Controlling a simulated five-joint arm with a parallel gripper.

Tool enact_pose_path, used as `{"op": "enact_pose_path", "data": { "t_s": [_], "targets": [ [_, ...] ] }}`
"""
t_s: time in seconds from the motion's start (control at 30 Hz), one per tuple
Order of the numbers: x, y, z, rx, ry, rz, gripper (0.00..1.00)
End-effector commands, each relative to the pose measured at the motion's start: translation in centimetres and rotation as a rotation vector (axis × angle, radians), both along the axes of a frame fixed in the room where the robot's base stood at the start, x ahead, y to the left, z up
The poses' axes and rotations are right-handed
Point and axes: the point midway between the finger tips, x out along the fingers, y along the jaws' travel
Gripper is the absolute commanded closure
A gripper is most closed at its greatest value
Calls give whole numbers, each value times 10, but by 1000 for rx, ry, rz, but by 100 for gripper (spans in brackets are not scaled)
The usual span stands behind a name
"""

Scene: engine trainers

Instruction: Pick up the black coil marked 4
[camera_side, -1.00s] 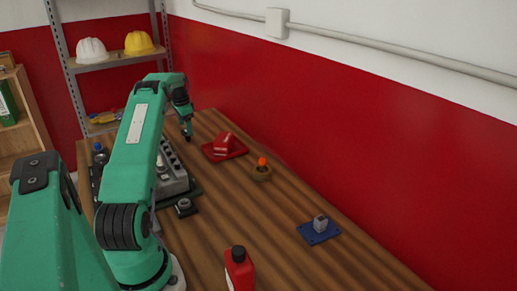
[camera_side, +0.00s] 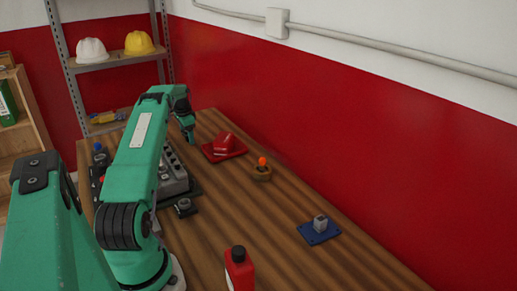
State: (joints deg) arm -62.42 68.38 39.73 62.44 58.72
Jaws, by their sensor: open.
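My gripper (camera_side: 190,139) is small and dark at the far end of my green arm. It is open, above the far part of the table, beyond the grey engine block and left of the red tray. Nothing shows between its fingers. The grey engine block (camera_side: 175,182) sits on a dark base, partly hidden behind my arm. Small dark parts (camera_side: 167,155) show along its top. I cannot make out any number, so I cannot tell which is the black coil marked 4. A small dark piece (camera_side: 184,205) sits on a black plate in front of the block.
On the wooden table (camera_side: 262,225) are a red tray (camera_side: 238,153) with a red block, a round wooden holder (camera_side: 260,175) with an orange-tipped item, a blue plate (camera_side: 312,236) with a grey block, and a red bottle (camera_side: 239,272). The red wall borders the right side.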

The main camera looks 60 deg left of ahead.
Motion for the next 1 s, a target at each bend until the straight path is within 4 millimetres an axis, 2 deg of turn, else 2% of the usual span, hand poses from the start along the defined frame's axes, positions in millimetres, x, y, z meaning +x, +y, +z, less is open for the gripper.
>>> {"op": "enact_pose_path", "data": {
  "t_s": [0.1, 0.13, 0.33, 0.73, 1.0],
  "targets": [
    [0, 0, 0, 0, 0, 0, 30],
    [0, 0, 0, 0, 0, 0, 34],
    [0, 0, 0, -1, 0, 0, 74],
    [0, 0, 4, 1, 0, 0, 75],
    [0, 1, 25, 2, -1, 0, 75]
  ]
}}
